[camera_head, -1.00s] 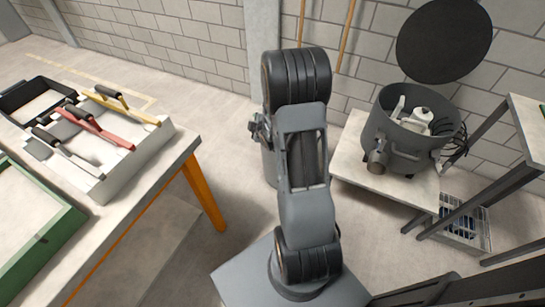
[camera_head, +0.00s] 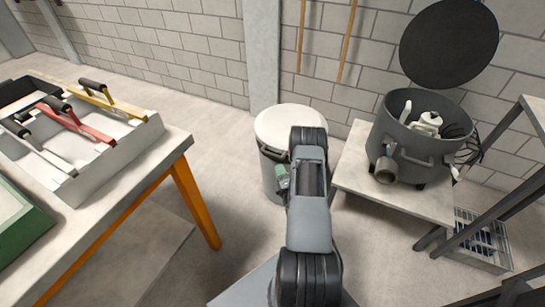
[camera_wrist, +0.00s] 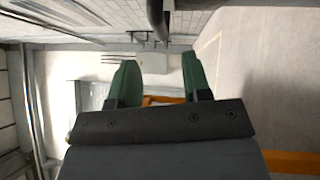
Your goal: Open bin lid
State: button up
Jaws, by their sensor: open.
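The bin (camera_head: 268,170) is a grey cylinder on the floor beside the wall pillar. Its round off-white lid (camera_head: 283,124) lies shut on top. My arm covers the right part of the bin and lid in the head view. My gripper (camera_wrist: 158,80) has two green fingers spread apart with nothing between them in the wrist view. The bin does not clearly show in the wrist view.
A low pale platform (camera_head: 350,185) with a dark grey open pot (camera_head: 398,150) stands right of the bin. A workbench (camera_head: 160,155) with orange legs holds tools at left. A wire basket (camera_head: 485,250) and metal frame stand at right. The floor between bench and bin is clear.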

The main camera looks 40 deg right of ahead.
aim_at(272, 155)
jog(key=b+x, duration=0.1)
jog(key=x, duration=0.8)
jog(key=shift+w, duration=0.3)
grip_shut()
